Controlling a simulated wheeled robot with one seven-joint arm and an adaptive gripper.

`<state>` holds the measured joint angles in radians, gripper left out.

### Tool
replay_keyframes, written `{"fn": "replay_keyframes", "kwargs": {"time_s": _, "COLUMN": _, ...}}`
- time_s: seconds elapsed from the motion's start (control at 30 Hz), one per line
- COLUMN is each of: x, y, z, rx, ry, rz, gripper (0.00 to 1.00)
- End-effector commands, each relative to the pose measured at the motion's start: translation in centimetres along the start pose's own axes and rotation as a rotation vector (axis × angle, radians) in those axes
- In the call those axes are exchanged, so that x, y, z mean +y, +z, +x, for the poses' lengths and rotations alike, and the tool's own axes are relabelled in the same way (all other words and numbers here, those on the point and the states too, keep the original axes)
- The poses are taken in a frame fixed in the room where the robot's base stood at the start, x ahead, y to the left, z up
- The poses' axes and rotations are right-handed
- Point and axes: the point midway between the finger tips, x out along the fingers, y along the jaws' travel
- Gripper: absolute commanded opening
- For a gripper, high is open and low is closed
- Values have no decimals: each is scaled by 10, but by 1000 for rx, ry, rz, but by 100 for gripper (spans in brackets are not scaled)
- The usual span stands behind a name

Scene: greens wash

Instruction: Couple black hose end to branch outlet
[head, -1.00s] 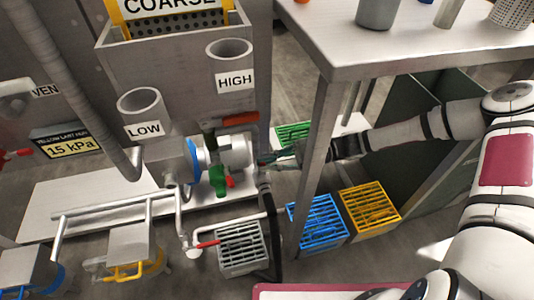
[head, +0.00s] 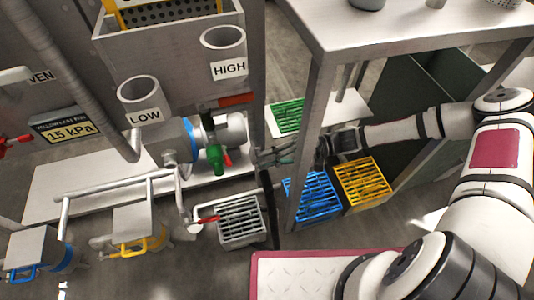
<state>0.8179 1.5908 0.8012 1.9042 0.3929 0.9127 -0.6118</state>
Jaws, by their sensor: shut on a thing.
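My gripper (head: 268,156) reaches in from the right at mid-picture, its fingers pointing left, and is shut on the black hose (head: 267,183) near its upper end. The hose hangs down past the right side of a grey grated box; the gripped end is small and partly hidden by the fingers. A grey cylindrical fitting (head: 236,128) with a blue band lies just left of and above my fingers, apart from them. A green valve handle (head: 216,158) hangs below it. I cannot tell which opening is the branch outlet.
A steel table leg (head: 307,165) stands close to my gripper. Blue (head: 312,196), yellow (head: 362,181) and green (head: 287,117) grated boxes lie around it. The grey grated box (head: 239,222) and a red-handled pipe (head: 207,219) are at the lower left of the gripper.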

Motion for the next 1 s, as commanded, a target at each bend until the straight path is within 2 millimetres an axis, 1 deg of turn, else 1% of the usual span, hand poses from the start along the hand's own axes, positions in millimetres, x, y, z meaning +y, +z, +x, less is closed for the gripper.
{"fn": "replay_keyframes", "kwargs": {"time_s": 0.2, "x": 7, "y": -2, "z": 0, "rx": 5, "ry": 0, "rz": -116, "gripper": 0}}
{"fn": "replay_keyframes", "kwargs": {"time_s": 0.4, "x": 10, "y": -3, "z": -1, "rx": 5, "ry": 2, "rz": -173, "gripper": 0}}
{"fn": "replay_keyframes", "kwargs": {"time_s": 0.93, "x": 11, "y": -3, "z": -1, "rx": 6, "ry": 2, "rz": -193, "gripper": 0}}
{"fn": "replay_keyframes", "kwargs": {"time_s": 0.97, "x": 11, "y": -3, "z": -1, "rx": 6, "ry": 2, "rz": -193, "gripper": 16}}
{"fn": "replay_keyframes", "kwargs": {"time_s": 1.0, "x": 11, "y": -3, "z": -1, "rx": 6, "ry": 2, "rz": -193, "gripper": 25}}
